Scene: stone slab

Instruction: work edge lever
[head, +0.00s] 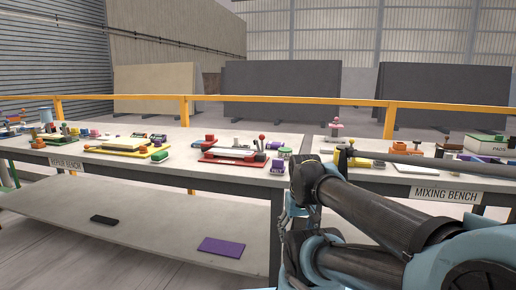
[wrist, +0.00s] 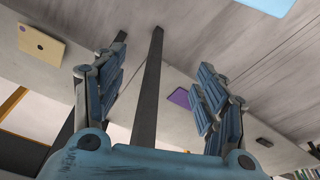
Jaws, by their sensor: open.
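I cannot tell for sure which part is the edge lever. In the head view, a thin upright stick with a dark red ball (head: 261,138) stands at the red-based fixture (head: 235,155) on the left bench. A small upright piece with a dark knob (head: 351,147) stands near the front of the mixing bench, partly behind my arm. My gripper (wrist: 158,92) shows in the wrist view with its two blue fingers wide apart and nothing between them. Behind it are a dark post (wrist: 149,90) and a pale shelf surface. I cannot make out my gripper's fingers in the head view.
The left bench top (head: 190,150) carries several fixtures, including a yellow-based one (head: 120,148). Its lower shelf (head: 160,228) holds a black plate (head: 104,219) and a purple plate (head: 221,247). A yellow rail (head: 290,99) runs behind. My arm covers part of the mixing bench (head: 478,199).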

